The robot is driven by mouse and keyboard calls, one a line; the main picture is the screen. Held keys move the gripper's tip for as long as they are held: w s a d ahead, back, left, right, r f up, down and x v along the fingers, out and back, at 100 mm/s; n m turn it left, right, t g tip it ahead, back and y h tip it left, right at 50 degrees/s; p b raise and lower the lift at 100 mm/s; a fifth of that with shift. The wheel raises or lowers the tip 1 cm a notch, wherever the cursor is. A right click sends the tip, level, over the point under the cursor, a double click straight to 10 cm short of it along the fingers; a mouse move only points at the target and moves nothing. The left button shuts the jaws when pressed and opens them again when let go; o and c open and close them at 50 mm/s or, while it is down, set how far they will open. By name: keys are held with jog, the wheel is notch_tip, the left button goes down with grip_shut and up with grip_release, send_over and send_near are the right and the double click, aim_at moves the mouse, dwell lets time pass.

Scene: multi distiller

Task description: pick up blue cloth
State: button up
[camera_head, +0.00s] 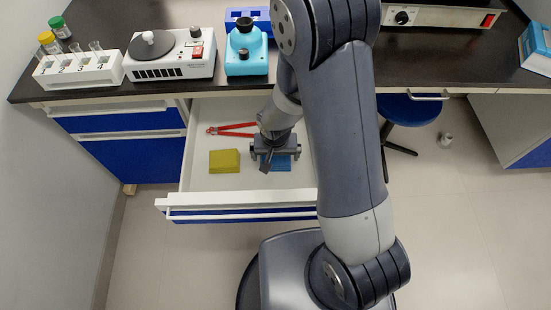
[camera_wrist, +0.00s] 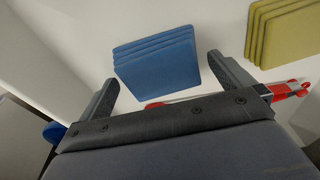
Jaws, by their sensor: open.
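The blue cloth is a folded, layered square lying in the open white drawer (camera_head: 205,165). In the head view only part of the blue cloth (camera_head: 282,163) shows below my gripper (camera_head: 274,163), which hides the rest. In the wrist view the blue cloth (camera_wrist: 158,57) is fully seen, just ahead of and roughly between the two fingers. My gripper (camera_wrist: 167,78) is open and empty, with the fingers apart on either side of the cloth's near edge. I cannot tell whether they touch it.
A folded yellow cloth (camera_head: 224,161) lies left of the gripper in the drawer. A red-handled tool (camera_head: 232,129) lies towards the drawer's back. The drawer walls surround these. The dark bench top (camera_head: 300,75) above holds a tube rack (camera_head: 80,70) and devices.

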aim_at(276, 157)
jog(key=shift+c, duration=0.2)
jog(key=c, duration=0.8)
jog(key=shift+r, duration=0.1)
notch_tip(276, 157, up, 10)
jog(key=p, duration=0.1)
jog(key=shift+p, duration=0.4)
